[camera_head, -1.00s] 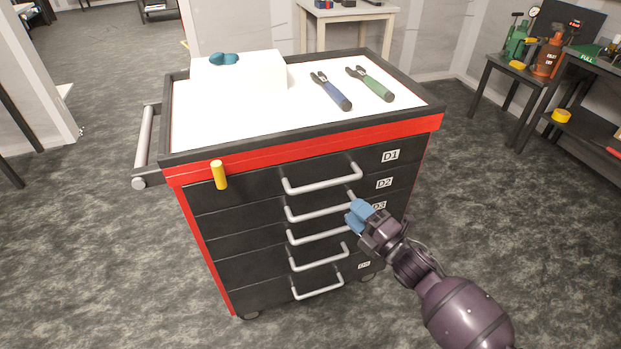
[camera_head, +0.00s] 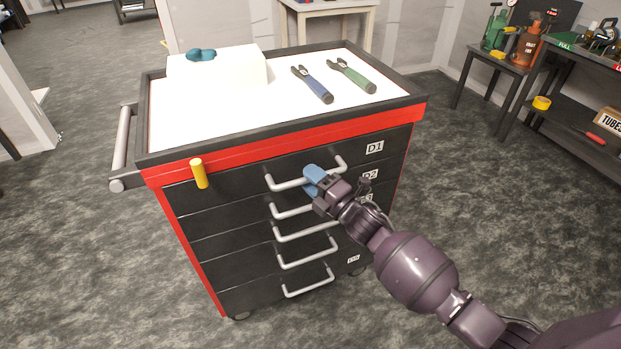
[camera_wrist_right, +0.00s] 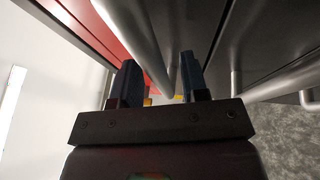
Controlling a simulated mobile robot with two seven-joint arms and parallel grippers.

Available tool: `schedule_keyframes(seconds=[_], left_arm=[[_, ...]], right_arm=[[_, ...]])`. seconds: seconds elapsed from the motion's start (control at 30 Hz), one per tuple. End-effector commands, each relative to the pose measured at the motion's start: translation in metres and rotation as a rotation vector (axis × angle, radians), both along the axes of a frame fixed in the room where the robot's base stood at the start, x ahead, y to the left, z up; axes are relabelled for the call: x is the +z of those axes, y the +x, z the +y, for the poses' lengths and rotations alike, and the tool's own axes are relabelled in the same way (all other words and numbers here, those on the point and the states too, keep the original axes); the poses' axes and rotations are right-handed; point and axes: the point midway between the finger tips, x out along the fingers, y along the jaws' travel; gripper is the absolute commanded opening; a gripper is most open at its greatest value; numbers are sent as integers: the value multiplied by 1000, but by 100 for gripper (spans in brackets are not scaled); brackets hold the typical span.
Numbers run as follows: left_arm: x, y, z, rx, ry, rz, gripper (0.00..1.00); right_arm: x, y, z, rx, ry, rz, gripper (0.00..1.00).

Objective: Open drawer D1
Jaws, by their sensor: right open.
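Drawer D1 (camera_head: 236,174) is the top drawer of a black and red tool cart, with a white D1 label (camera_head: 375,147) at its right. It is shut, its front flush with the drawers below. Its silver bar handle (camera_head: 284,186) is partly hidden by my right gripper (camera_head: 314,181), which has blue fingertips. In the right wrist view, the open fingers (camera_wrist_right: 160,80) stand either side of a silver bar (camera_wrist_right: 142,42), apparently D1's handle. Whether they touch it I cannot tell. My left gripper is not in view.
A yellow cylinder (camera_head: 199,173) sticks out at the left of D1's front. Drawer handles (camera_head: 305,232) lie close below. The cart top holds a white block (camera_head: 222,72), blue pliers (camera_head: 313,85) and green pliers (camera_head: 351,75). The floor around the cart looks clear.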

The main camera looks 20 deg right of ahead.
Motion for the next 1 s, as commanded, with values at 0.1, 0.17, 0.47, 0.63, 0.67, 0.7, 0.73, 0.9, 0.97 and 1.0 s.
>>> schedule_keyframes(seconds=[0.1, 0.17, 0.47, 0.63, 0.67, 0.7, 0.73, 0.9, 0.97, 1.0], left_arm=[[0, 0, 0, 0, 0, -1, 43], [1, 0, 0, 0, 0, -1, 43], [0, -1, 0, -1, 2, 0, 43], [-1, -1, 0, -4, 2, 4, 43], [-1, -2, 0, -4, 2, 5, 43], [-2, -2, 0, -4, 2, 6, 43], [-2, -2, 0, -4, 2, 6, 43], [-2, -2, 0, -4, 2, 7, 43], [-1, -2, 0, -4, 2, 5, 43], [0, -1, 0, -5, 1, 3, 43]], right_arm=[[0, 3, 2, 0, 0, 1, 41], [1, 4, 2, 0, 0, 1, 41], [1, 3, 2, 0, 0, 0, 24], [1, 3, 2, 0, 0, 0, 0], [1, 3, 2, 0, 0, 0, 0], [1, 3, 2, 0, 0, 0, 0], [1, 3, 2, 0, 0, 0, 0], [1, 3, 1, 0, 0, 0, 0], [1, 2, 1, 0, 0, 0, 0], [1, 0, 1, 0, 0, 0, 0]])
